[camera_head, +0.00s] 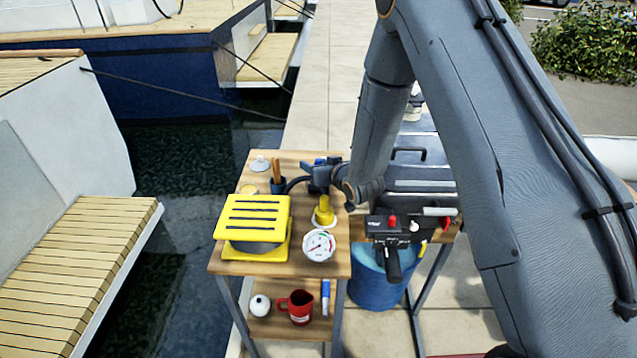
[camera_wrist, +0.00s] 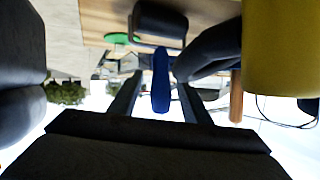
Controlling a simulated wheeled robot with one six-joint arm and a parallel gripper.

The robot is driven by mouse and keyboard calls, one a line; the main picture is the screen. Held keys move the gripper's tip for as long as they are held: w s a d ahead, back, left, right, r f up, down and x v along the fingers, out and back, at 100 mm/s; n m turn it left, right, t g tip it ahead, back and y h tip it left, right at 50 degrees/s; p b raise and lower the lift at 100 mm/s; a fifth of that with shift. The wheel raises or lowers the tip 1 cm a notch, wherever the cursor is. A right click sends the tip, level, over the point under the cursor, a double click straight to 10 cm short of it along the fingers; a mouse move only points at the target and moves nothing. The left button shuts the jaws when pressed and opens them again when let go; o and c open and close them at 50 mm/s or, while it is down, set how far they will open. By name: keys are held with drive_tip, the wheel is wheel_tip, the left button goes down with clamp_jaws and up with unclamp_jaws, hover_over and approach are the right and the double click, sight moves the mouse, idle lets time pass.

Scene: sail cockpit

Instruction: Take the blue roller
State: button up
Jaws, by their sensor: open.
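The blue roller (camera_wrist: 161,80) shows in the wrist view as a slim blue handle, near the middle of the picture. A dark block lies right behind its upper end, and I cannot tell if they are joined. In the head view a bit of blue shows beside my gripper (camera_head: 304,175), at the back of the small wooden table; the gripper and wrist partly hide that spot. My gripper is open, with dark fingers at table-top height. The blue handle looks free, and I cannot tell if it stands fully between the fingers.
On the table (camera_head: 226,266) are a yellow slotted block (camera_head: 253,217), a yellow-topped item (camera_head: 323,211), a round gauge (camera_head: 318,246) and a cup with a brown handle (camera_head: 277,170). A red mug (camera_head: 297,306) is on the lower shelf. A black motor unit (camera_head: 393,232) stands right.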

drive_tip(key=shift+x, duration=0.9)
clamp_jaws()
drive_tip(key=shift+r, duration=0.15)
